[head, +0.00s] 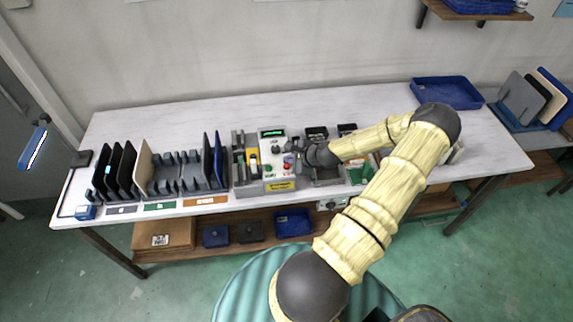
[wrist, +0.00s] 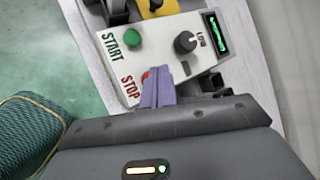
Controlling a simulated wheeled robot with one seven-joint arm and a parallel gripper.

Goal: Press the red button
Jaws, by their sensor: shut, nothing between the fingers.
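The red button (wrist: 145,75) is beside the STOP label (wrist: 131,87) on a light grey control panel (head: 268,158). In the wrist view only a small part of its red edge shows; my purple fingers hide the rest. My gripper (wrist: 158,74) is shut and empty, with its fingertips over the red button. I cannot tell whether they touch it. In the head view my gripper (head: 288,160) is at the right side of the panel, and the red button is hard to make out there.
A green START button (wrist: 133,38), a dark knob (wrist: 184,42) and a lit display (wrist: 211,34) share the panel. Racks with upright dark panels (head: 120,168) stand at left on the white table. A blue tray (head: 446,92) lies at the back right.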

